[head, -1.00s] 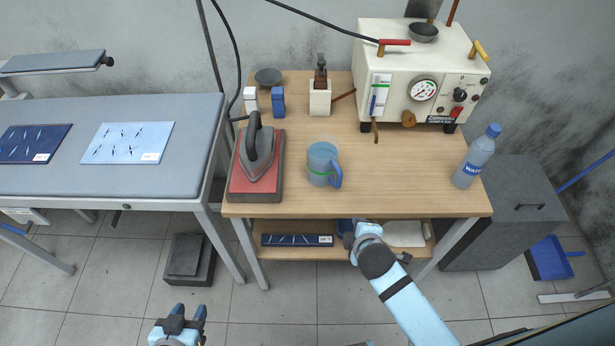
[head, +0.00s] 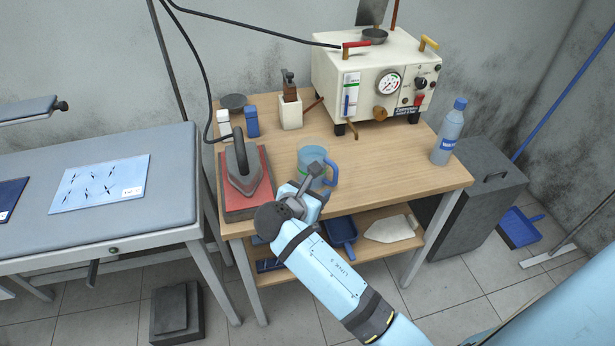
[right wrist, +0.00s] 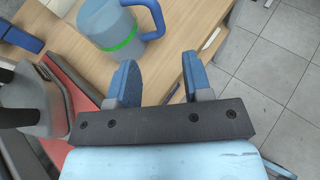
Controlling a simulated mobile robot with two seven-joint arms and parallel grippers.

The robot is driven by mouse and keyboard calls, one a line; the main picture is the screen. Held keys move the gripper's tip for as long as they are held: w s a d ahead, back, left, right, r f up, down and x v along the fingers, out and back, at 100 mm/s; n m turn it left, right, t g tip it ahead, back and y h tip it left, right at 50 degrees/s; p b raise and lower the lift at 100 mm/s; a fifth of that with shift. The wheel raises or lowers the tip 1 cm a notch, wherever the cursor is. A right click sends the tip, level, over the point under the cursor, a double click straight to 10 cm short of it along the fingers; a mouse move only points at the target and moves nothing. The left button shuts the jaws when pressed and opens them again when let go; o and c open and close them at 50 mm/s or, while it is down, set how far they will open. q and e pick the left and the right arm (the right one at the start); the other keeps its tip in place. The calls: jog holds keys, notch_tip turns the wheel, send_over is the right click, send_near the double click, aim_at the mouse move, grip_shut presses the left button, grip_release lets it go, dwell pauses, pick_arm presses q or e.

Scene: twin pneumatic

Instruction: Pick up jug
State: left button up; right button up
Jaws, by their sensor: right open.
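The jug (head: 311,157) is translucent blue-grey with a green band and a blue handle. It stands upright on the wooden table, right of the iron. In the right wrist view the jug (right wrist: 104,27) is at the top, beyond the fingertips, with its handle to the right. My right gripper (head: 314,178) is in front of the jug in the head view and hides its lower part. In the right wrist view the right gripper (right wrist: 160,72) is open with nothing between its blue fingers. My left gripper is not in view.
The iron (head: 243,168) rests on a red pad at the table's left. A water bottle (head: 449,133) stands at the right edge. A cream steam machine (head: 375,75) stands at the back, beside a small white holder (head: 290,112). The table (head: 400,165) is clear right of the jug.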

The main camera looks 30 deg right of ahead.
aim_at(334, 177)
jog(key=x, duration=0.9)
jog(key=shift+r+b, duration=0.1)
jog(key=shift+b, duration=0.2)
jog(key=x, duration=0.5)
jog(key=shift+w, duration=0.2)
grip_shut()
jog(key=shift+r, duration=0.1)
